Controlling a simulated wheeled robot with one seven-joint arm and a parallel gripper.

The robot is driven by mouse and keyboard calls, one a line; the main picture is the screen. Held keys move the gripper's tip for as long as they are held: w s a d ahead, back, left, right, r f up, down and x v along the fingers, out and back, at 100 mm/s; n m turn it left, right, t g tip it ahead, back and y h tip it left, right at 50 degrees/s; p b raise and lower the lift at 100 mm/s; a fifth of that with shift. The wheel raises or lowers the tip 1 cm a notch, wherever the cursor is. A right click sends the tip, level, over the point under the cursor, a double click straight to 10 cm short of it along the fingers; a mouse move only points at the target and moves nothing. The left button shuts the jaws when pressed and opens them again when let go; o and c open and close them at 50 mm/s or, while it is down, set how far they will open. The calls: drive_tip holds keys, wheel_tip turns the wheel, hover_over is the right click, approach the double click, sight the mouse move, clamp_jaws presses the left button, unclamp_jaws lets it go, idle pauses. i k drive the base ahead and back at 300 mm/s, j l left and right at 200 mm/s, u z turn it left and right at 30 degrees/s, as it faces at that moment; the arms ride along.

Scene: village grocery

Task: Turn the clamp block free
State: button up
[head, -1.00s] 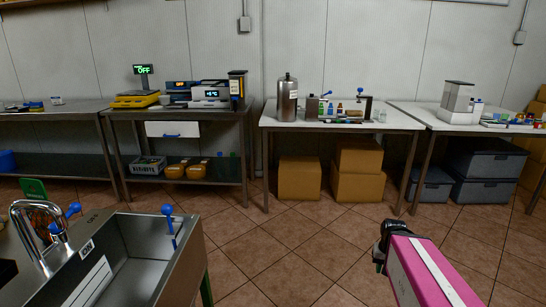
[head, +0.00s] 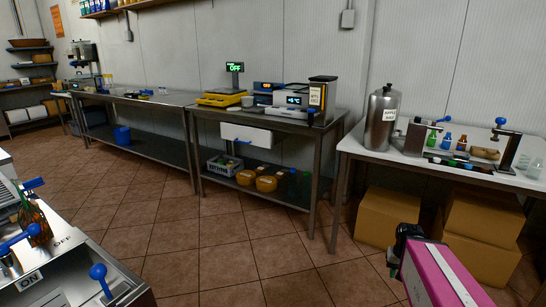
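On the white-topped table (head: 404,161) at right stands a dark upright fixture (head: 508,150) with a blue knob (head: 501,121) on top. It may be the clamp, but I cannot make out a clamp block for certain. Green, blue and amber bottles (head: 447,141) and a tan lump (head: 485,153) are beside it, behind a dark rail (head: 460,164). My gripper (head: 398,250) is the black end of my pink arm at lower right, low in front of this table and well apart from the fixture. Its fingers are too dark and small to tell open from shut.
A steel canister (head: 382,118) stands on the table's left end, with cardboard boxes (head: 388,218) below. A steel bench (head: 270,121) with scales and a drawer (head: 246,138) is mid-view. Tiled floor (head: 225,240) between is clear.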

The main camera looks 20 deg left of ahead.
sight(28, 185)
drive_tip(key=i+j+u, duration=0.2)
drive_tip(key=u, duration=0.3)
drive_tip(key=i+u, duration=0.8)
drive_tip(key=u, duration=0.2)
drive_tip(key=i+l+u, duration=0.25)
drive_tip(key=u, duration=0.25)
drive_tip(key=i+u, duration=0.5)
drive_tip(key=i+l+u, duration=0.2)
drive_tip(key=u, duration=0.3)
drive_tip(key=i+l+u, duration=0.6)
